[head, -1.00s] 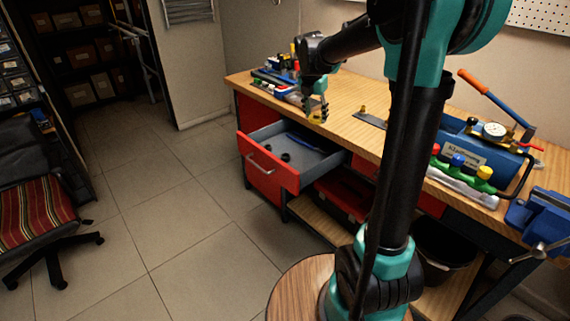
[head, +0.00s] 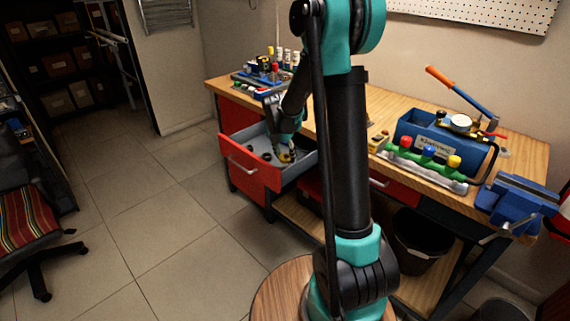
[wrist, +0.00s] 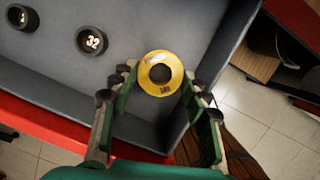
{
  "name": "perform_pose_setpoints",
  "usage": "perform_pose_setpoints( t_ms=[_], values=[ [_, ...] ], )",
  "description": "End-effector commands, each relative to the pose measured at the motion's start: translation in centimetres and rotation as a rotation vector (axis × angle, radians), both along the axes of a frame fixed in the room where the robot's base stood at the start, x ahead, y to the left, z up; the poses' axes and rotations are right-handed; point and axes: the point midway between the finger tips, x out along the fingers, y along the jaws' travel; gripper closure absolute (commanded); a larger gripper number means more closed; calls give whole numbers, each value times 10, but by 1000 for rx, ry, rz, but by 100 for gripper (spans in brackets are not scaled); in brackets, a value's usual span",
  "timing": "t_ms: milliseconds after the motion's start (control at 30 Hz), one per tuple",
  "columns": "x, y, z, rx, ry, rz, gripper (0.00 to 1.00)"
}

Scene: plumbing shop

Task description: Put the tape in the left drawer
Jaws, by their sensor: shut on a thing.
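My gripper (head: 287,156) is shut on the roll of yellow tape (wrist: 160,58). The tape sits between the fingertips in the wrist view, its round face and dark hole showing. The left drawer (head: 249,172) is pulled open, with a red front and grey inside. My gripper points down over the drawer's right part in the head view. The wrist view shows the tape over the grey drawer interior (wrist: 110,88), near a side wall. Whether the tape touches the drawer floor I cannot tell.
Two black round fittings (wrist: 92,40) lie in the drawer, apart from the tape. The wooden benchtop (head: 222,83) holds tools, a blue toolbox (head: 436,148) and a blue vise (head: 515,203). A striped chair (head: 28,222) stands at left. The tiled floor before the drawer is clear.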

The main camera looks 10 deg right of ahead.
Motion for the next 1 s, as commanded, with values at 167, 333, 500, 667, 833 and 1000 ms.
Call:
perform_pose_setpoints(
  t_ms=[167,333,500,667,833,1000],
  values=[
    [0,0,-10,0,0,0,70],
    [1,0,-32,0,0,0,70],
    [0,0,-44,0,0,0,70],
    [0,0,-44,0,0,0,70],
    [0,0,-46,0,0,0,52],
    [0,0,-46,0,0,0,46]
  ],
)
